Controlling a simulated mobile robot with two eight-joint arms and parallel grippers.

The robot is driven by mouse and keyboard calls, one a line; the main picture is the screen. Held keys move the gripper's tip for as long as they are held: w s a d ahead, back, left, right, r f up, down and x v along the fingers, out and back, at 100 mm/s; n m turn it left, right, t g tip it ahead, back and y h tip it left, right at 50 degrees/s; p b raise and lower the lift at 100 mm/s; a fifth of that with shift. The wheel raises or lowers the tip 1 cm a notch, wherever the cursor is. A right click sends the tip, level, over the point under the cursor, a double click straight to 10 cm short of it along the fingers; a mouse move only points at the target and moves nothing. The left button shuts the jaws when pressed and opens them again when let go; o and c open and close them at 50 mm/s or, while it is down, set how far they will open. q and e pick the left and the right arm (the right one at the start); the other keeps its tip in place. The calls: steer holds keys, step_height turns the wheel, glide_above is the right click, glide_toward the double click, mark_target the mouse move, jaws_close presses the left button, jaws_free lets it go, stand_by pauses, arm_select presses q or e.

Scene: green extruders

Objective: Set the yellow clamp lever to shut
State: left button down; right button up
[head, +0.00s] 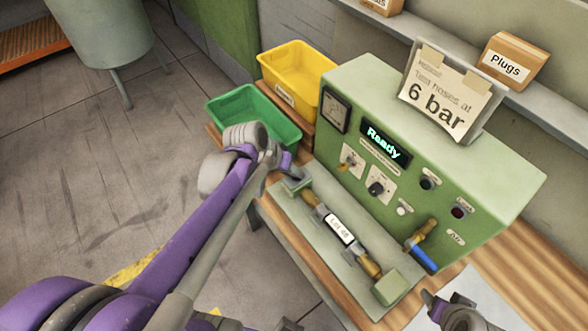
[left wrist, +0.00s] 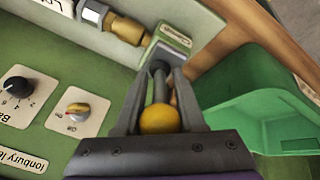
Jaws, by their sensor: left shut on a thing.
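The yellow clamp lever shows in the left wrist view as a round yellow knob (left wrist: 158,120) on a grey shaft. It rises from the green clamp block (left wrist: 172,45) at one end of the hose bed. My left gripper (left wrist: 157,95) is shut on the lever, one finger on each side of the shaft. In the head view my left gripper (head: 281,163) is at the left end of the bed and hides the lever. A hose with brass ends and a white label (head: 340,231) lies in the bed. My right gripper (head: 436,303) is partly in view at the lower right; its jaws are unclear.
The green test bench (head: 445,160) reads "Ready" and carries knobs and a blue-handled valve (head: 424,258). A green bin (head: 222,112) and a yellow bin (head: 278,85) stand close behind my left gripper. A "6 bar" sign (head: 440,100) and a Plugs box (head: 514,62) are at the back.

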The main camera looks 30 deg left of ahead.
arm_select(q)
steer(key=shift+s+a+f+t+h+b, duration=0.1)
steer(key=shift+s+f+t+h+b, duration=0.1)
steer(key=shift+t, duration=0.25)
steer(key=shift+s+a+f+t+h+b, duration=0.1)
steer(key=shift+s+t+h, duration=0.1)
steer(key=shift+t, duration=0.25)
arm_select(e)
steer(key=shift+s+f, duration=0.2)
steer(key=shift+f, duration=0.3)
arm_select(q)
steer(key=c, duration=0.6)
jaws_free()
steer(key=shift+r, duration=0.1)
steer(key=p+v, duration=0.1)
steer(key=v, duration=0.9)
steer(key=shift+s+a+r, duration=0.1)
steer(key=shift+s+r, duration=0.15)
arm_select(e)
steer(key=shift+w+r, duration=0.2)
steer(key=shift+r, duration=0.3)
steer(key=shift+w+r, duration=0.2)
steer(key=shift+r, duration=0.3)
